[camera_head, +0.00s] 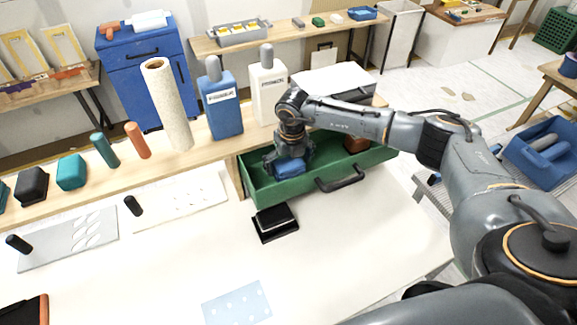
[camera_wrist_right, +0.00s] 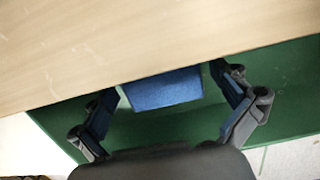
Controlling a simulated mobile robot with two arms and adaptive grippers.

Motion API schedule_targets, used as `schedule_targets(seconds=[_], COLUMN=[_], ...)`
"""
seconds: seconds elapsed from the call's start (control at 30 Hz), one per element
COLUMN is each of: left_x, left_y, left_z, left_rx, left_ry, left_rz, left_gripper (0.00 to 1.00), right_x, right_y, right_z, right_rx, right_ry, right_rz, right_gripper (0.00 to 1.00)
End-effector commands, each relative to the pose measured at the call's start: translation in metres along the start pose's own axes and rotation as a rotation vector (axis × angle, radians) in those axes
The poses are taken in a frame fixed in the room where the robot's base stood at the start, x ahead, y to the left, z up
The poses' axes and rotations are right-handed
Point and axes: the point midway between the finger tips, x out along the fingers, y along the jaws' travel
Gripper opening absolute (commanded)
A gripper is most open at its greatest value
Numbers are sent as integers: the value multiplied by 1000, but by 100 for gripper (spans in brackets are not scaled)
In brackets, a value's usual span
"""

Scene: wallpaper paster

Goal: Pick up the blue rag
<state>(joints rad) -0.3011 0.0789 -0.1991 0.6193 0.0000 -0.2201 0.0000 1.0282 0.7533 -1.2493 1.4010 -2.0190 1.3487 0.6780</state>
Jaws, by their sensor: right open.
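The blue rag (camera_wrist_right: 165,90) lies on the floor of the open green drawer (camera_head: 318,184), near the drawer's left end. In the head view the rag (camera_head: 290,166) is partly hidden under my right gripper (camera_head: 290,160). In the right wrist view my right gripper (camera_wrist_right: 170,108) is open, with one finger on each side of the rag. The rag's far edge is partly covered by the wooden table edge in that view. I cannot tell whether the fingers touch the rag. My left gripper is not in view.
The wooden shelf edge (camera_wrist_right: 150,45) overhangs the drawer close to the gripper. A brown block (camera_head: 356,144) sits at the drawer's right end. Blue (camera_head: 220,105) and white (camera_head: 267,90) bottles and a beige roll (camera_head: 167,105) stand behind. A black box (camera_head: 274,223) lies in front.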

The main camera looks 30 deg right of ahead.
Motion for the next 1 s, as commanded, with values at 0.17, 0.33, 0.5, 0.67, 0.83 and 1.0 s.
schedule_targets(seconds=[0.17,0.33,0.5,0.67,0.83,1.0], left_x=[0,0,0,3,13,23], left_y=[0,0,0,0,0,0], left_z=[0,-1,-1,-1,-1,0], left_rx=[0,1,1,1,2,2], left_ry=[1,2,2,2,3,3], left_rz=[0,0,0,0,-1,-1], left_gripper=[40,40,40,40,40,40], right_x=[0,0,0,-3,-16,-44], right_y=[0,0,0,0,0,-3], right_z=[0,0,0,1,3,-5], right_rx=[0,0,0,0,0,-1], right_ry=[0,0,0,0,-4,-4], right_rz=[0,0,0,0,1,1], right_gripper=[74,49,48,48,48,48])
